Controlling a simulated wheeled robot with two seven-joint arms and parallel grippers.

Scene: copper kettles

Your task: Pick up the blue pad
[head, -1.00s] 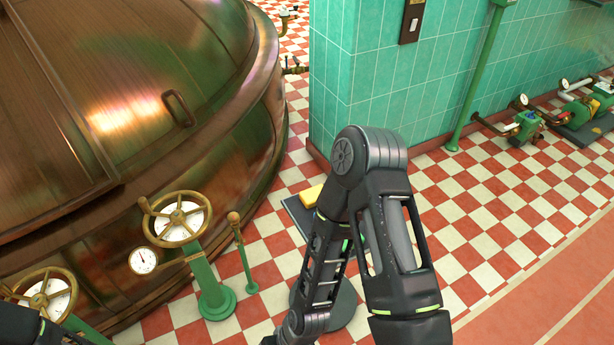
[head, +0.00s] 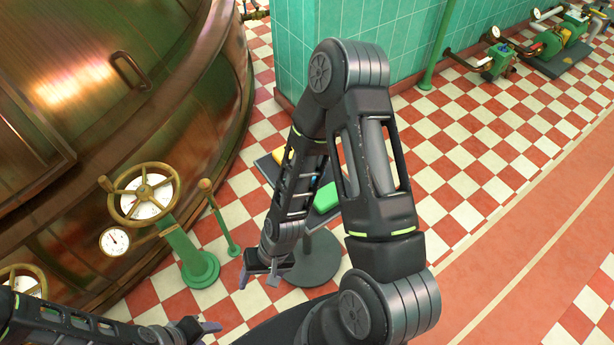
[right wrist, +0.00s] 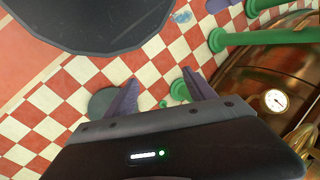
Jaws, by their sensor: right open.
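A small stand with a dark top (head: 267,168) is behind my right arm in the head view. On it I see a green pad (head: 326,198) and part of a yellow pad (head: 279,155). A small blue patch (head: 314,179) shows by the arm link, perhaps the blue pad; most of it is hidden. My right gripper (head: 259,279) is open and empty, pointing down, left of the stand's round base. Its fingers also show in the right wrist view (right wrist: 160,98), with floor between them. My left gripper (head: 208,328) is at the bottom edge, its jaws unclear.
A copper kettle (head: 190,110) fills the left. Before it stand a handwheel (head: 145,195), a gauge (head: 114,241) and a green post (head: 222,228). A teal tiled pillar (head: 290,50) rises behind the stand. Checkered floor (head: 450,160) is open at right. Pumps (head: 495,62) stand far right.

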